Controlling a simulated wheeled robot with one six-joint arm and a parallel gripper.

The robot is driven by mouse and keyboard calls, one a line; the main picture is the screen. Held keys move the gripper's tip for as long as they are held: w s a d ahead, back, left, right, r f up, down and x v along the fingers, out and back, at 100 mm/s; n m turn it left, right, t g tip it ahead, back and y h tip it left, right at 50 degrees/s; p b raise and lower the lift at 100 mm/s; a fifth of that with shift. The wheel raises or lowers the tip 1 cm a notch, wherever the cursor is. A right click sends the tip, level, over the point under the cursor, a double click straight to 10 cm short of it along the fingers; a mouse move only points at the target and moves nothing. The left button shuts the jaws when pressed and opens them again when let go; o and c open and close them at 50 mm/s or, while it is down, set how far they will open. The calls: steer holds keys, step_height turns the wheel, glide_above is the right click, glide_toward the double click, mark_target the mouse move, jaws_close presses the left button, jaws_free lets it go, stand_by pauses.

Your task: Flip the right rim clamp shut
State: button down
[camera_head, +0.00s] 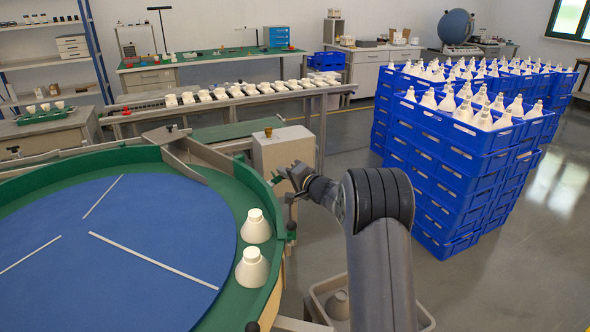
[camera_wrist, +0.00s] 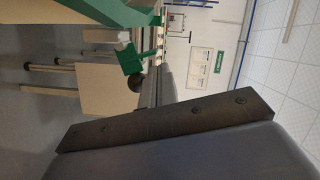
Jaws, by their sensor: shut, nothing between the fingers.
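My gripper (camera_head: 285,175) is shut and empty, at the outer right rim of the round table in the head view, in front of a beige box. In the wrist view, a dark gripper part (camera_wrist: 175,120) fills the lower middle. A green clamp (camera_wrist: 128,58) with a dark round knob (camera_wrist: 138,83) shows just beyond it. In the head view, a small green and dark clamp (camera_head: 291,230) sits on the outside of the rim, below my gripper. I cannot tell which clamp is the right one, whether it is open, or whether my gripper touches it.
The round table has a blue top (camera_head: 150,235) and green rim. Two white bulbs (camera_head: 256,226) (camera_head: 251,268) stand on its right edge. The beige box (camera_head: 284,150) is close behind my gripper. Stacked blue crates (camera_head: 430,190) stand right; grey floor (camera_head: 340,130) lies between.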

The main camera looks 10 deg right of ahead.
mark_target(265, 186)
steer(key=shift+s+a+f, duration=0.1)
steer(key=shift+a+f, duration=0.05)
steer(key=shift+a, duration=0.15)
steer(key=shift+s+a+n+b, duration=0.15)
steer(key=shift+n+b, duration=0.3)
steer(key=shift+b, duration=0.85)
steer(key=shift+w+a+n+b, duration=0.15)
steer(key=shift+n+b, duration=0.3)
steer(key=shift+b, duration=0.8)
steer(key=shift+s+a+b, duration=0.15)
steer(key=shift+a+b, duration=0.05)
steer(key=shift+b, duration=0.5)
steer(key=a+b, duration=0.1)
steer(key=b, duration=0.3)
steer(key=a+n+b, duration=0.1)
steer(key=b, duration=0.4)
steer(key=s+a+n+b, duration=0.1)
steer(key=a+b, duration=0.1)
steer(key=b, duration=0.3)
steer(key=shift+a+f+h, duration=0.1)
steer(key=shift+h, duration=0.3)
steer(key=shift+s+a+n+b, duration=0.1)
steer(key=shift+a+n+b, duration=0.1)
steer(key=shift+n+b, duration=0.35)
steer(key=shift+g+h, duration=0.3)
